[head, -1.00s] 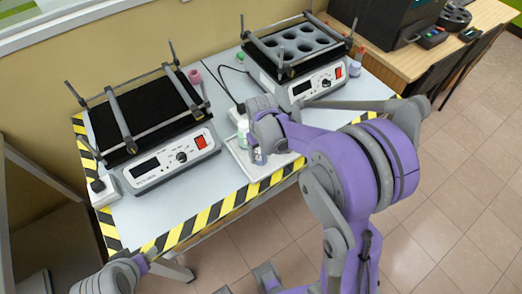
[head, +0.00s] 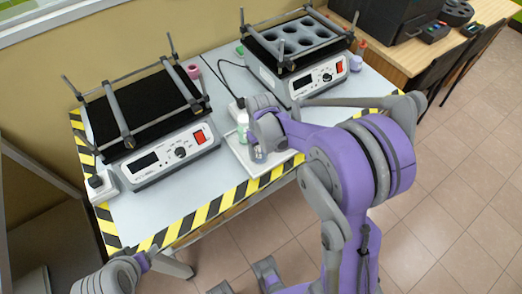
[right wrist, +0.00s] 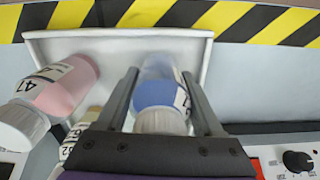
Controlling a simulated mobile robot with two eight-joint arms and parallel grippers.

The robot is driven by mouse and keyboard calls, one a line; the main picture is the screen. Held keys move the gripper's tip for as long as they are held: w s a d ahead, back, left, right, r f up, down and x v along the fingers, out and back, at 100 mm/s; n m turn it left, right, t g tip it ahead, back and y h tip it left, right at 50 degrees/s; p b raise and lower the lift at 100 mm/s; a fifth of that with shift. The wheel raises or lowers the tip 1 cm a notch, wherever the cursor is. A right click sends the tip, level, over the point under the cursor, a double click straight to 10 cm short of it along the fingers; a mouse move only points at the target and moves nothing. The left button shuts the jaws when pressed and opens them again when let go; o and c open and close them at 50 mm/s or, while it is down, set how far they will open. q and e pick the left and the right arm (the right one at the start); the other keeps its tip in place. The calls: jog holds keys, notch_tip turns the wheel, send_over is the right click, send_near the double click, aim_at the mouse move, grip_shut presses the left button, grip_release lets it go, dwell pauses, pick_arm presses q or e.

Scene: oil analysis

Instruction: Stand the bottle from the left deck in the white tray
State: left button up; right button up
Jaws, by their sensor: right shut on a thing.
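The white tray (head: 238,153) lies on the table near its striped front edge, and its wall also shows in the right wrist view (right wrist: 120,33). My right gripper (head: 259,150) is over the tray. It is shut on a blue bottle (right wrist: 158,92) with a white ribbed cap, which sits between its two fingers in the right wrist view. The bottle looks upright. I cannot tell whether its base touches the tray floor. The left deck (head: 150,105) has an empty-looking black top. Of my left arm, only links show at the lower left; its gripper is not visible.
A pink bottle (right wrist: 62,84) labelled 47 is close beside the held bottle. A pale bottle (head: 242,121) stands near the tray's back. The right deck (head: 301,75) holds a black rack with round holes. A small pink item (head: 193,72) is between the decks.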

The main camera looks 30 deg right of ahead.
jog(key=shift+f, duration=0.2)
jog(key=o, duration=1.6)
notch_tip(320, 180, up, 11)
jog(key=shift+f+p, duration=0.1)
jog(key=shift+p, duration=0.35)
jog(key=s+a+r+t+p, duration=0.1)
jog(key=s+a, duration=0.1)
jog(key=s, duration=0.3)
jog(key=s+a+r+t+p, duration=0.1)
jog(key=s+a+r+t, duration=0.1)
jog(key=s, duration=0.3)
jog(key=s+a+r+t+p, duration=0.1)
jog(key=s+a+t, duration=0.1)
jog(key=s, duration=0.2)
jog(key=shift+s+a+r, duration=0.3)
jog(key=shift+s, duration=0.1)
